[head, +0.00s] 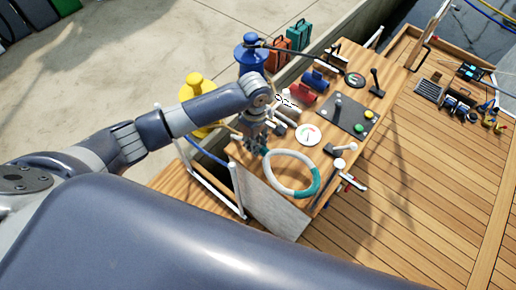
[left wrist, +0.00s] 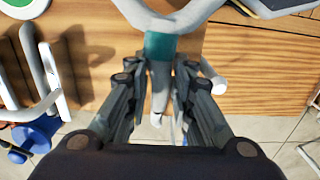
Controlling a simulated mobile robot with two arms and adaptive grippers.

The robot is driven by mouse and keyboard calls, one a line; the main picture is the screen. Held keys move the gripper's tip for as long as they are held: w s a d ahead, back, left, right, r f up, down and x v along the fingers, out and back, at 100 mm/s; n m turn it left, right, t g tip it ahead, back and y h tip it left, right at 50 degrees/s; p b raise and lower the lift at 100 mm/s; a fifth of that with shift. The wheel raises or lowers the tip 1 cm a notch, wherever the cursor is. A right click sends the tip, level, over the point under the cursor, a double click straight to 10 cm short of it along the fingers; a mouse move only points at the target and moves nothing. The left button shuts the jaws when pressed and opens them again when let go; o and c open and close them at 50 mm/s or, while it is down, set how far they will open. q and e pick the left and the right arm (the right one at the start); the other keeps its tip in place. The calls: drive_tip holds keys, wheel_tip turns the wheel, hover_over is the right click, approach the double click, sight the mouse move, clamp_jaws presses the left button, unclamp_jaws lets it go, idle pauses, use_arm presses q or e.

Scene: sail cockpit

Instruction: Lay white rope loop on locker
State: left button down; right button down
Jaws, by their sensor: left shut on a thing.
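The white rope loop (head: 268,177) has teal bands and shows as a ring over the near end of the wooden locker top (head: 396,76) in the head view. My left gripper (head: 259,146) points down at the loop's left side and is shut on it. In the left wrist view, my left gripper (left wrist: 160,85) has its fingers on either side of the rope loop (left wrist: 140,14), by a teal band. I cannot tell whether the loop touches the wood. My right gripper is not in view.
A round white gauge (head: 308,134), a dark panel (head: 350,114) with coloured buttons and several levers stand on the wooden top beyond the loop. Yellow (head: 195,90) and blue (head: 250,52) bollards stand behind.

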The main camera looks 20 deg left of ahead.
use_arm(q)
drive_tip(key=f, duration=0.3)
drive_tip(key=shift+d+f, duration=0.1)
drive_tip(key=shift+d, duration=0.3)
drive_tip(key=shift+f, duration=0.15)
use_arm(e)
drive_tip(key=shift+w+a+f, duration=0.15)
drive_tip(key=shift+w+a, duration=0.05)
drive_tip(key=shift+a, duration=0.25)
use_arm(q)
drive_tip(key=shift+f, duration=0.1)
drive_tip(key=c, duration=1.4)
unclamp_jaws()
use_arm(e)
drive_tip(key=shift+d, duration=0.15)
use_arm(q)
drive_tip(key=shift+r, duration=0.2)
wheel_tip(320, 180, up, 12)
drive_tip(key=shift+a+f+p, duration=0.1)
drive_tip(key=shift+a+p, duration=0.05)
drive_tip(key=shift+p, duration=0.4)
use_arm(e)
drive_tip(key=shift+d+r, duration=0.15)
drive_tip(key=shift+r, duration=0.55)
